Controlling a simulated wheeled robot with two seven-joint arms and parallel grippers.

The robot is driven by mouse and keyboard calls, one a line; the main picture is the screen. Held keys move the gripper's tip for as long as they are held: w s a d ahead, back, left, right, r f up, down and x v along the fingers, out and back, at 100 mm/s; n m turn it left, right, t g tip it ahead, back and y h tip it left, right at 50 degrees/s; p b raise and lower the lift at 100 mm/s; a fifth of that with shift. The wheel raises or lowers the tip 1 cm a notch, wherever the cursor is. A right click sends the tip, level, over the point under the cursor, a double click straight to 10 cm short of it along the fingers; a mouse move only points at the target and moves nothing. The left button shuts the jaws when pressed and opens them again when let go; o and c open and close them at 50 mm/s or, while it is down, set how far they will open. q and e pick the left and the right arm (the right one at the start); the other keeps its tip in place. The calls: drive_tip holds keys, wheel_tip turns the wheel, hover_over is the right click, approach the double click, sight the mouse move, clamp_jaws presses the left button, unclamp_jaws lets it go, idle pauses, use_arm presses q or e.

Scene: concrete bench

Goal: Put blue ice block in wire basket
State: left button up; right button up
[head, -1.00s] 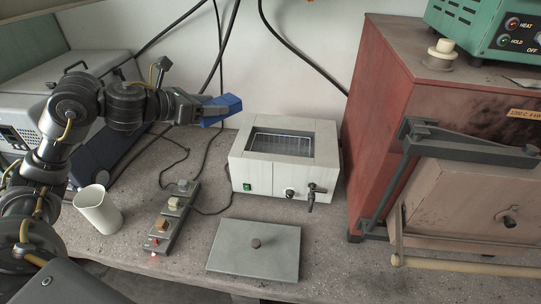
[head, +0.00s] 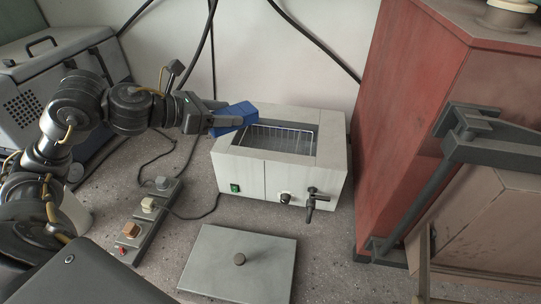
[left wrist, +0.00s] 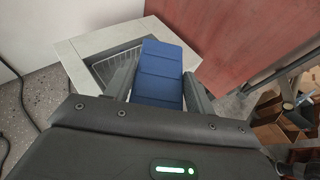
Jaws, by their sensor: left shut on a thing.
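The blue ice block (head: 236,117) is held in my left gripper (head: 219,120), tilted, above the left end of the bath opening. In the left wrist view the block (left wrist: 160,72) sits between the two fingers of my left gripper (left wrist: 158,88), which is shut on it. The wire basket (head: 278,139) lies inside the opening of the white box-shaped bath (head: 246,172). Part of the basket (left wrist: 112,68) shows beside the block in the left wrist view; the block and fingers hide the rest. My right gripper is not in view.
A grey lid (head: 238,262) with a knob lies in front of the bath. A strip of switches (head: 148,215) and a mostly hidden white cup (head: 76,212) are at the left. A red furnace (head: 408,120) stands close on the right. A tap (head: 311,198) juts from the bath's front.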

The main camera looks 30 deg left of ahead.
use_arm(q)
drive_tip(key=w+a+f+p, duration=0.1)
drive_tip(key=w+f+p, duration=0.3)
drive_tip(key=w+f, duration=0.9)
drive_tip(key=shift+w, duration=0.3)
drive_tip(key=shift+f+b, duration=0.6)
drive_tip(key=shift+b, duration=0.4)
drive_tip(key=o, duration=1.1)
